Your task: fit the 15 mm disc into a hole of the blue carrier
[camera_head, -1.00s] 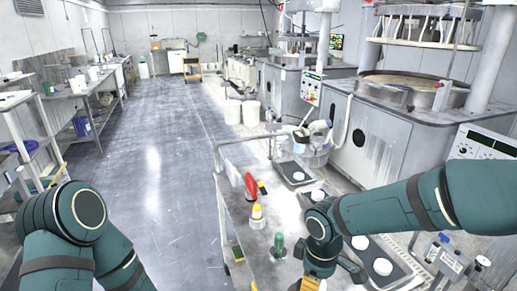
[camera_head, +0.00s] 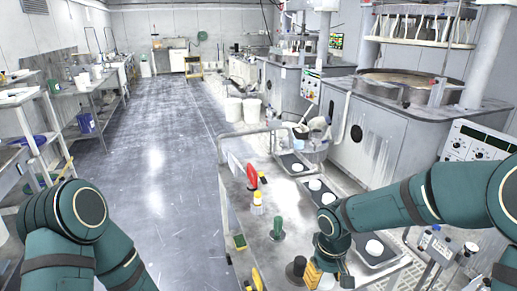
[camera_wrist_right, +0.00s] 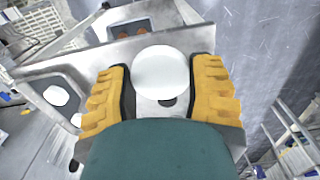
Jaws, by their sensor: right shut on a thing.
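My right gripper (camera_wrist_right: 162,92) has yellow ribbed fingers, and in the right wrist view they stand on both sides of a round white disc (camera_wrist_right: 160,70), shut on it. In the head view the right gripper (camera_head: 320,276) is low over the bench, and the disc in it is hidden. The disc's size cannot be read. I cannot make out the blue carrier for certain in either view. My left arm comes in at the lower left, and its gripper is out of the picture.
The metal bench (camera_head: 244,208) carries a red-handled item (camera_head: 252,176), a yellow-topped bottle (camera_head: 257,203), a green-topped tool (camera_head: 277,230) and a dark round knob (camera_head: 296,268). White discs (camera_head: 374,247) lie on dark pads at the right. The floor aisle (camera_head: 150,190) is clear.

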